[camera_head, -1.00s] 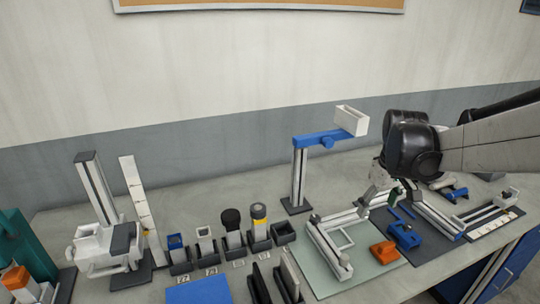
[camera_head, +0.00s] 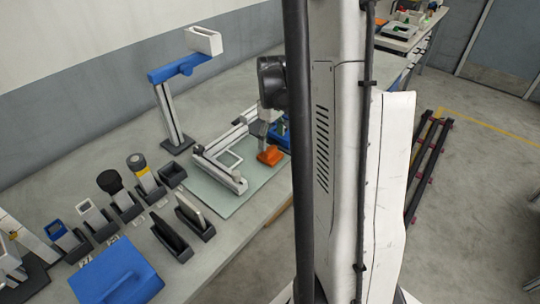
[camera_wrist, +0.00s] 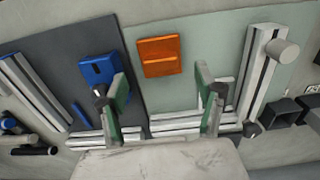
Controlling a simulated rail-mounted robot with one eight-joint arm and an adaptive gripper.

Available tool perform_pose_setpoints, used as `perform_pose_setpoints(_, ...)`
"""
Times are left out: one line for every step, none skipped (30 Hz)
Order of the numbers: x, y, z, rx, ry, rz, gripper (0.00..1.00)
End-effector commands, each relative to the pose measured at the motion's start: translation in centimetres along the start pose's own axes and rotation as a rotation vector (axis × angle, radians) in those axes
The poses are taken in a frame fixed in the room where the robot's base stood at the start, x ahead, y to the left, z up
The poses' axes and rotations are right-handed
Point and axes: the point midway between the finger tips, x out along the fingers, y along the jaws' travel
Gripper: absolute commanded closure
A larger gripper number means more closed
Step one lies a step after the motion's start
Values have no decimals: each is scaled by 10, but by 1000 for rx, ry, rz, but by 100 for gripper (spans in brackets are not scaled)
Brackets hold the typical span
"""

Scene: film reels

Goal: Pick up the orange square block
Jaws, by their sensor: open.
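The orange square block (camera_wrist: 160,56) lies flat on a pale green mat (camera_wrist: 205,38) near the mat's edge. It shows a groove across its top in the wrist view. The block appears between and beyond the fingertips, apart from both.
A blue block (camera_wrist: 97,68) stands on the dark mat (camera_wrist: 50,65) left of the orange block, close to my left finger. A white rail with a round knob (camera_wrist: 283,52) is on the right. A blue-armed stand (camera_head: 172,115) rises behind the mat.

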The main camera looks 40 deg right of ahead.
Motion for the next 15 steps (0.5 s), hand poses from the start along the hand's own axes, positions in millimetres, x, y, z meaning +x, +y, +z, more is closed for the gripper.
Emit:
perform_pose_setpoints(5, 0, 0, 0, 0, 0, 33)
perform_pose_setpoints(7, 0, 0, 0, 0, 0, 33)
perform_pose_setpoints(9, 0, 0, 0, 0, 0, 33)
perform_pose_setpoints(10, 0, 0, 0, 0, 0, 33)
perform_pose_setpoints(11, 0, 0, 0, 0, 0, 33)
perform_pose_setpoints(12, 0, 0, 0, 0, 0, 33)
perform_pose_setpoints(14, 0, -1, 0, 0, 0, 33)
perform_pose_setpoints(16, 0, -1, 0, 0, 0, 33)
perform_pose_setpoints(20, 0, -2, 0, 0, 0, 33)
perform_pose_setpoints(24, 0, -3, 0, 0, 0, 33)
perform_pose_setpoints(28, 0, -3, 0, 0, 0, 33)
perform_pose_setpoints(33, 0, -4, 0, 0, 0, 33)
perform_pose_setpoints(36, 0, -5, 0, 0, 0, 33)
perform_pose_setpoints(40, 0, -5, 0, 0, 0, 33)
perform_pose_setpoints(45, 0, -5, 1, 0, 0, 33)
